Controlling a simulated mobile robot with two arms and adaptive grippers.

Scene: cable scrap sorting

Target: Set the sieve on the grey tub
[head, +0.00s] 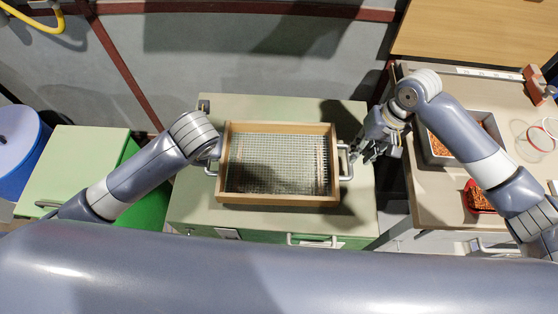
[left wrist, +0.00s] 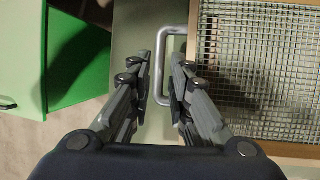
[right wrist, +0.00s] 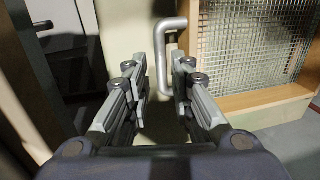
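The sieve (head: 278,128) is a wooden frame with wire mesh and a metal handle on each side. It lies flat on the pale green cabinet top (head: 185,205). My left gripper (left wrist: 161,85) is open, with the sieve's left handle (left wrist: 165,45) between its fingertips. In the head view its fingers are mostly hidden by the arm. My right gripper (head: 362,150) is open beside the right handle, which shows between its fingertips in the right wrist view (right wrist: 163,65). A grey tub (head: 430,152) with orange-brown granules stands on the right bench, partly hidden by my right arm.
The right bench (head: 430,195) also holds a red tray (head: 478,197) of granules and clear round dishes (head: 541,138). A blue bin (head: 18,150) stands far left, beside a green cabinet (head: 75,170). A gap separates the middle cabinet from the right bench.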

